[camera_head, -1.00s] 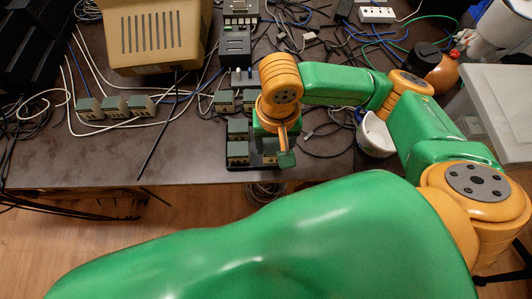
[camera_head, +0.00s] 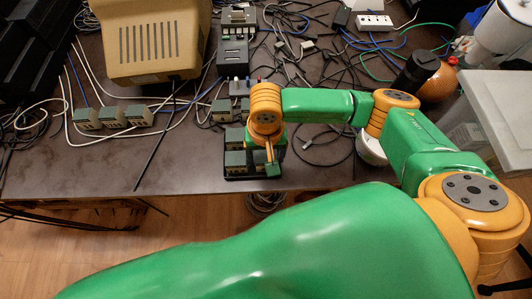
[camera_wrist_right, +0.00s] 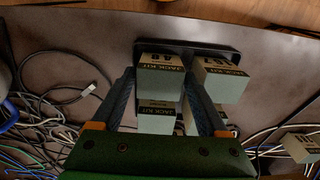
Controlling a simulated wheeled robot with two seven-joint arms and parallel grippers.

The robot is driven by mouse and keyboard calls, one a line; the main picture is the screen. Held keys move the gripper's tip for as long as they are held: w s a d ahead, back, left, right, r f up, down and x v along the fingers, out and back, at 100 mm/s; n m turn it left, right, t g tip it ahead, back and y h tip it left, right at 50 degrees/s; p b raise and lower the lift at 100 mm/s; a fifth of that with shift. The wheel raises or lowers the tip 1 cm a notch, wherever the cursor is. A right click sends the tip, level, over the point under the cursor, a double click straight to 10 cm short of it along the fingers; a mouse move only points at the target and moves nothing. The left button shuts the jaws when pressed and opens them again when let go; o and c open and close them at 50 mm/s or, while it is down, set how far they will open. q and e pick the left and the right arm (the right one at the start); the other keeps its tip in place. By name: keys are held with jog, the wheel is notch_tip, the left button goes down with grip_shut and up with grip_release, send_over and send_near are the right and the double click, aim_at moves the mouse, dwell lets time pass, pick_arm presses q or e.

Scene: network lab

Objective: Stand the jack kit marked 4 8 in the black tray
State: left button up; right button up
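The jack kit marked 4 8 (camera_wrist_right: 160,84) is a small grey-green block with a dark label. In the right wrist view it is between the fingers of my right gripper (camera_wrist_right: 161,76), which look flush against its sides. In the head view my right gripper (camera_head: 269,160) is over the right part of the tray (camera_head: 240,178) and covers the kit. My left gripper is not in view.
More kits stand in the tray's left part (camera_head: 235,160) and behind it (camera_head: 222,110). Several kits (camera_head: 112,117) sit in a row at left below a beige box (camera_head: 155,40). Cables cover much of the table. The table's front edge is just in front of the tray.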

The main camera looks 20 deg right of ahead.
aim_at(266, 157)
notch_tip(266, 157, up, 12)
jog(key=p, duration=0.1)
jog(key=shift+p, duration=0.35)
jog(key=shift+r, duration=0.1)
